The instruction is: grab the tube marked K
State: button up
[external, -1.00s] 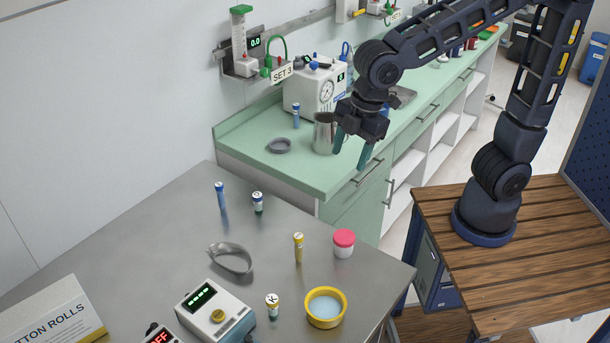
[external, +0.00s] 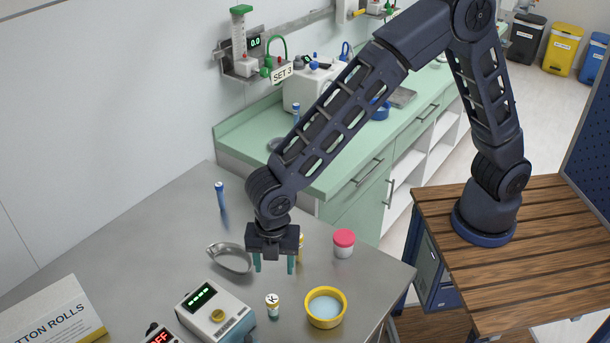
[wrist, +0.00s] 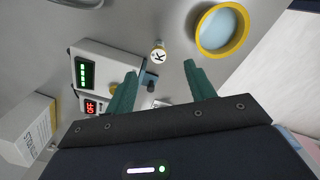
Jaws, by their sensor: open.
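The tube marked K (external: 272,305) stands upright on the steel table, with a white cap bearing a black K and a yellow band. It also shows in the wrist view (wrist: 158,54), just beyond and between my fingertips. My gripper (external: 274,266) is open and empty above the table, fingers pointing down, a little behind the K tube in the external view. In the wrist view the teal fingers (wrist: 160,72) are spread apart and do not touch the tube.
A yellow-rimmed bowl (external: 325,307) stands close right of the tube, and a device with a green display (external: 214,310) close left. A yellow-capped tube (external: 301,246) is partly hidden behind my gripper.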

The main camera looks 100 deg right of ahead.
aim_at(272, 298)
jog(key=f, duration=0.1)
jog(key=w+a+f, duration=0.1)
jog(key=shift+a+f+n, duration=0.15)
jog(key=shift+f+n, duration=0.2)
jog(key=shift+n, duration=0.05)
notch_tip(272, 298, down, 11)
jog(key=shift+w+r, duration=0.1)
jog(key=shift+r, duration=0.1)
jog(key=c, duration=1)
